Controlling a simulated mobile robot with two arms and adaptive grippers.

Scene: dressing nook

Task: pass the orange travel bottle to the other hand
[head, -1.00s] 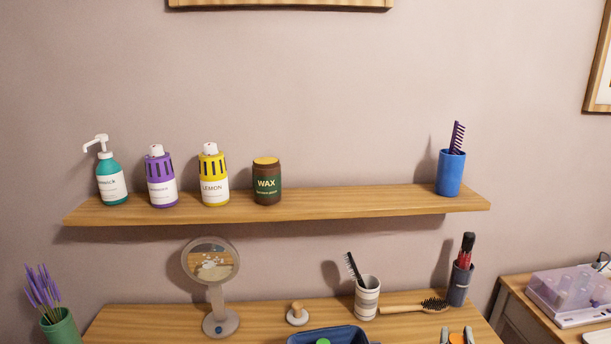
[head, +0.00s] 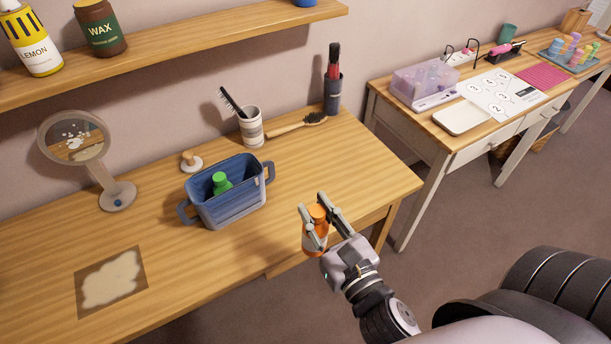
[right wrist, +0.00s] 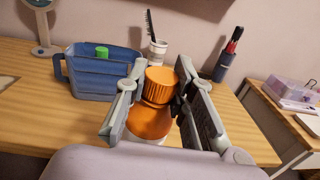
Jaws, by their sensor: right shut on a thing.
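The orange travel bottle (head: 316,229) has a ribbed orange cap, and a pale lower part shows beneath the orange. My right gripper (head: 321,212) is shut on it and holds it upright near the front right edge of the dressing table (head: 340,170). In the right wrist view the bottle (right wrist: 150,119) stands between the two fingers of my right gripper (right wrist: 153,95), with its lower part hidden by my gripper body. My left gripper is in neither view.
A blue two-handled bin (head: 232,208) with a green-topped item (head: 221,182) stands left of my right gripper. Behind are a striped cup (head: 250,130), a hairbrush (head: 297,125) and a dark holder (head: 333,95). A round mirror (head: 75,137) stands left. The table's front middle is clear.

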